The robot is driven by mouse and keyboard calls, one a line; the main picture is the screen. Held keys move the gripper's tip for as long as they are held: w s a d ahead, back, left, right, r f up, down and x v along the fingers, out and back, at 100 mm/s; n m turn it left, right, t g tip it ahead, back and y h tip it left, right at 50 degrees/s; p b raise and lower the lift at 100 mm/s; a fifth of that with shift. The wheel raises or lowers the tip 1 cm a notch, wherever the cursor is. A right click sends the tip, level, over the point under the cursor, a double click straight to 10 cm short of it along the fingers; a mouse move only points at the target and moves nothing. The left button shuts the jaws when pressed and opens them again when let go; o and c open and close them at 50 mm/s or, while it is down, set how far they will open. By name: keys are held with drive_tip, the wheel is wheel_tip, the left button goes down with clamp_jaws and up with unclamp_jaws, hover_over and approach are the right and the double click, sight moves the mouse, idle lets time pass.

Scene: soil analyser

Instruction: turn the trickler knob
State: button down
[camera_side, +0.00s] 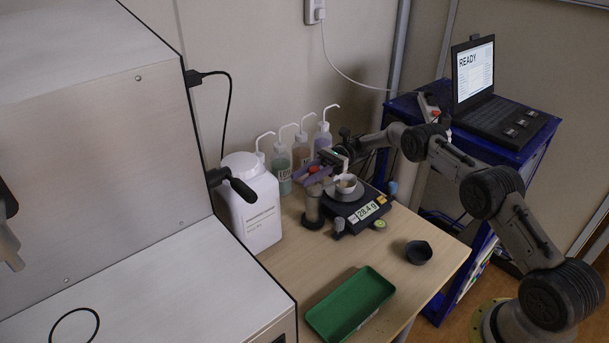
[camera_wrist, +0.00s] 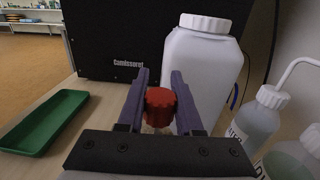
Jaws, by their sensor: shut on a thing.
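The red ribbed trickler knob (camera_wrist: 160,104) sits between the two purple fingers of my gripper (camera_wrist: 159,80) in the wrist view. The fingers are shut on its sides. In the side view my gripper (camera_side: 318,167) is above the trickler (camera_side: 313,204), a grey upright cylinder beside the balance; the knob is small and mostly hidden there. The balance (camera_side: 350,212) has a lit display (camera_side: 368,211) that appears to read 29.4 g. A small pale cup (camera_side: 346,184) stands on its pan, close to the trickler.
Several wash bottles (camera_side: 302,150) and a large white jug (camera_side: 248,208) stand behind and left of the trickler. A green tray (camera_side: 350,305) and a dark cup (camera_side: 418,252) lie in front. A laptop (camera_side: 485,90) showing READY is on the blue cart.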

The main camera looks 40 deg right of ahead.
drive_tip(key=shift+s+n+g, duration=0.15)
drive_tip(key=shift+n+g, duration=0.35)
drive_tip(key=shift+g, duration=0.3)
drive_tip(key=c, duration=0.6)
unclamp_jaws()
drive_tip(key=shift+o, duration=0.2)
drive_tip(key=shift+r, duration=0.1)
drive_tip(key=shift+r, duration=0.25)
drive_tip(key=s+r, duration=1.2)
drive_tip(key=s, duration=0.2)
drive_tip(key=shift+d+r, duration=0.15)
drive_tip(key=shift+r, duration=0.05)
